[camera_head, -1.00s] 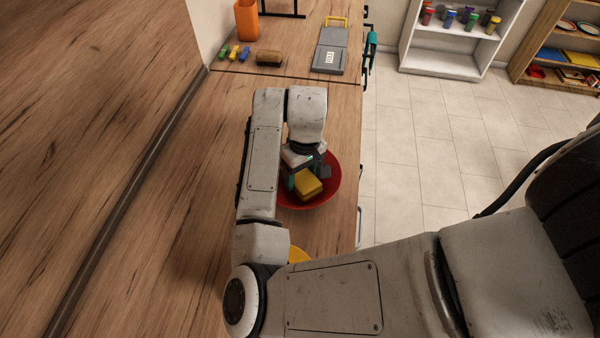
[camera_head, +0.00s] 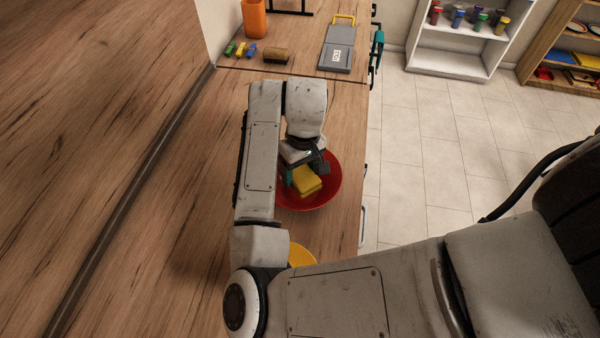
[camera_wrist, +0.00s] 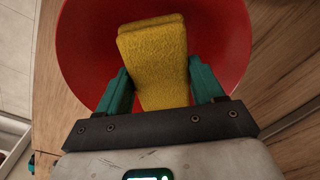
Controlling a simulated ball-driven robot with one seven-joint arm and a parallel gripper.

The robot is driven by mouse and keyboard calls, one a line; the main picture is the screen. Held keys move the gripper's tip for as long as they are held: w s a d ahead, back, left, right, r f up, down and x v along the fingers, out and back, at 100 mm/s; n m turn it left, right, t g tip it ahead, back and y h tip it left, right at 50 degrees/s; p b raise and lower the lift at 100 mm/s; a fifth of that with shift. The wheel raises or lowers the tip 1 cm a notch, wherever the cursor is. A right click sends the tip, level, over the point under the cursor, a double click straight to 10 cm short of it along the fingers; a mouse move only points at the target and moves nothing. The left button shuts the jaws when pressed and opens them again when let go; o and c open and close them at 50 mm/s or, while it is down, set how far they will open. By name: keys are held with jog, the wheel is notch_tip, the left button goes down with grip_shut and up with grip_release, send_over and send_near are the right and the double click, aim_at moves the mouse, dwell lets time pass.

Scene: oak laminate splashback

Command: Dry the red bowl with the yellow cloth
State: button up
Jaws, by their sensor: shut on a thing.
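The red bowl (camera_head: 325,192) stands on the wooden counter near its right edge, partly hidden by my arm. My gripper (camera_head: 306,178) is over the bowl, shut on the yellow cloth (camera_head: 307,181). In the wrist view the folded cloth (camera_wrist: 155,60) sits between the teal fingers of my gripper (camera_wrist: 162,88), in front of the inside of the red bowl (camera_wrist: 215,40). I cannot tell whether the cloth touches the bowl.
A yellow round thing (camera_head: 301,256) lies partly hidden under my arm. At the counter's far end are a brown sponge-like block (camera_head: 276,55), an orange container (camera_head: 254,18), small coloured items (camera_head: 240,49) and a grey board (camera_head: 338,45). Bare counter (camera_head: 200,200) lies left of my arm.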

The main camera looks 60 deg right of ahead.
notch_tip(320, 180, up, 12)
jog(key=shift+s+d+f, duration=0.2)
jog(key=shift+d, duration=0.2)
dwell(0.6)
dwell(0.4)
